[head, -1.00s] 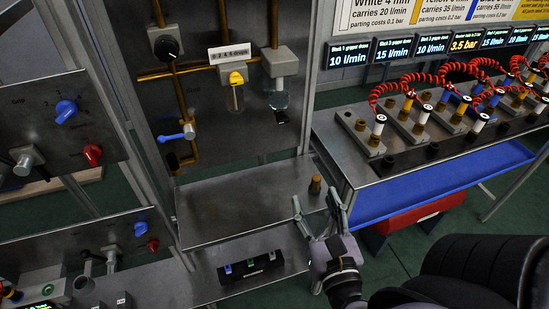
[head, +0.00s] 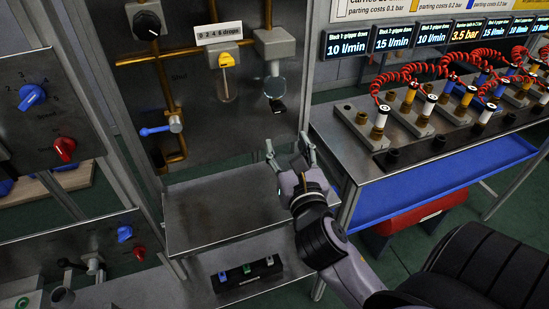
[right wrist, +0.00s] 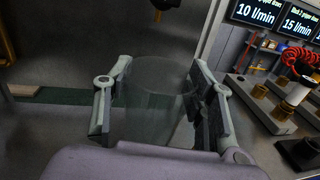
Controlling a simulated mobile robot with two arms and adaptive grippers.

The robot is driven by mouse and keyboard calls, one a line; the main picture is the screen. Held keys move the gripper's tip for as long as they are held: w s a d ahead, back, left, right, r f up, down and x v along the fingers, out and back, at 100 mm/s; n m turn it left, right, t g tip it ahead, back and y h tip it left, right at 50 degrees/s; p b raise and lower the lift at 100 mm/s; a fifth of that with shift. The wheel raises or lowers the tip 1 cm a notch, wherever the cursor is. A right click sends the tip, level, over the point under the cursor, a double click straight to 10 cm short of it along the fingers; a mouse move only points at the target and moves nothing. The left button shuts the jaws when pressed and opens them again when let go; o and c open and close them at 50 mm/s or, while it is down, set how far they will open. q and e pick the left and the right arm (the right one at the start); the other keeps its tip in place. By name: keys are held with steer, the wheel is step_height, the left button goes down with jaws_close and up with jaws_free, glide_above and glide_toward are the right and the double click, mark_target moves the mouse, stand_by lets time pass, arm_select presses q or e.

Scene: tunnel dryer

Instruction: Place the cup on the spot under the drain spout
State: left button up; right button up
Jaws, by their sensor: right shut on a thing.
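The cup (right wrist: 157,88) is clear, faint and see-through, and stands between the two fingers of my right gripper in the right wrist view. My right gripper (head: 290,148) is shut on it; in the head view the cup is too faint to make out. The gripper is above the right end of the metal shelf (head: 215,208), below and slightly right of the clear bowl (head: 274,87). A dark drain spout (head: 278,105) hangs under that bowl, with a gap to my fingertips. No marked spot shows on the shelf, and my arm hides its right end. My left gripper is not in view.
A blue-handled valve (head: 160,129) and a yellow-topped dropper (head: 226,75) are on the panel to the left. The bench (head: 385,165) with several fittings and red coiled hoses is on the right. A black block with buttons (head: 247,272) is below the shelf.

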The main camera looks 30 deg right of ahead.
steer(key=x, duration=0.5)
steer(key=a+p+x, duration=0.1)
steer(key=x, duration=0.2)
steer(key=shift+w, duration=0.2)
step_height(320, 180, down, 2)
steer(key=shift+s+f+b, duration=0.1)
steer(key=shift+s+b, duration=0.05)
steer(key=shift+b, duration=0.2)
steer(key=shift+s+a+f, duration=0.1)
steer(key=shift+f, duration=0.4)
step_height(320, 180, down, 3)
steer(key=shift+f+b, duration=0.25)
steer(key=shift+b, duration=0.35)
steer(key=shift+f, duration=0.15)
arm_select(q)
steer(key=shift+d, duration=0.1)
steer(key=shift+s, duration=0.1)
